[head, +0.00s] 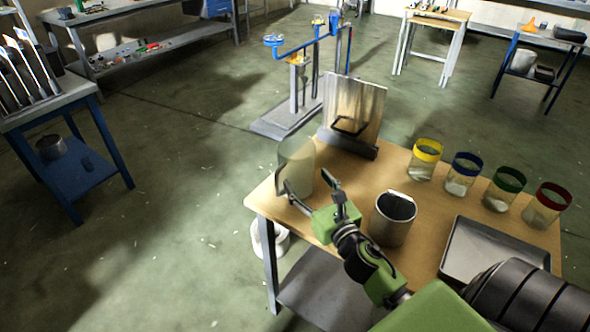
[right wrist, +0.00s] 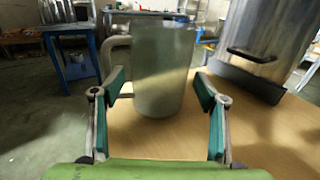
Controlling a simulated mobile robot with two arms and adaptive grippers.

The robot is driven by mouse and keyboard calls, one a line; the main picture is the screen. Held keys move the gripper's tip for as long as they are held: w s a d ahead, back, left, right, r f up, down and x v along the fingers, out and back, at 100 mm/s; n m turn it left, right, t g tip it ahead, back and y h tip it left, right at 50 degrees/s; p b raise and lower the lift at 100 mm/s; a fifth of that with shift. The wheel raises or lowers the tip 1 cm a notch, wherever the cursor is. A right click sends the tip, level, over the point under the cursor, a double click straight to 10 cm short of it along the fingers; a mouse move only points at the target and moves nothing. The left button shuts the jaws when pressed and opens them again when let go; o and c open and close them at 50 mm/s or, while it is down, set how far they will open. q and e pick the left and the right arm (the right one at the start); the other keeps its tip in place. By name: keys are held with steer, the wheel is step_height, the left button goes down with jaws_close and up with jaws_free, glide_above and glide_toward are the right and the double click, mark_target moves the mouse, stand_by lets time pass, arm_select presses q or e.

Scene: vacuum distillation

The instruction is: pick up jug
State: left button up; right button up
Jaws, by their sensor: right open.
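The jug (head: 296,163) is a translucent, pale greenish vessel standing upright at the table's far left corner. In the right wrist view the jug (right wrist: 165,68) is straight ahead, with its handle (right wrist: 113,58) on the left side. My right gripper (head: 308,188) is open, with its fingers spread towards the jug. In the right wrist view the gripper's fingertips (right wrist: 160,88) are to the left and right of the jug's lower body, and nothing is held. I cannot tell whether a finger touches the jug or its handle. My left gripper is not in view.
An upright metal panel (head: 353,100) stands behind the jug to the right. A metal pot (head: 392,219) is right of my gripper. Jars with yellow (head: 424,160), blue, green and red rims line the back right, behind a metal tray (head: 492,250). The wooden table's (head: 345,178) middle is clear.

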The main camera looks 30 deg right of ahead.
mark_target(305, 177)
steer(key=shift+w+d, duration=0.2)
steer(key=shift+w, duration=0.65)
steer(key=shift+w+d+f, duration=0.1)
steer(key=shift+w+f, duration=0.05)
steer(key=shift+w, duration=0.65)
steer(key=w, duration=0.3)
steer(key=w+p, duration=0.1)
steer(key=shift+w+d+f, duration=0.1)
steer(key=shift+w+d, duration=0.05)
steer(key=shift+d, duration=0.2)
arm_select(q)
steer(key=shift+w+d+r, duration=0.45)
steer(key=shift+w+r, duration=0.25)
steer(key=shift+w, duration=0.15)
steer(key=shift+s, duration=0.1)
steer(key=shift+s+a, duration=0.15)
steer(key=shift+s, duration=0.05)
arm_select(e)
steer(key=c, duration=0.8)
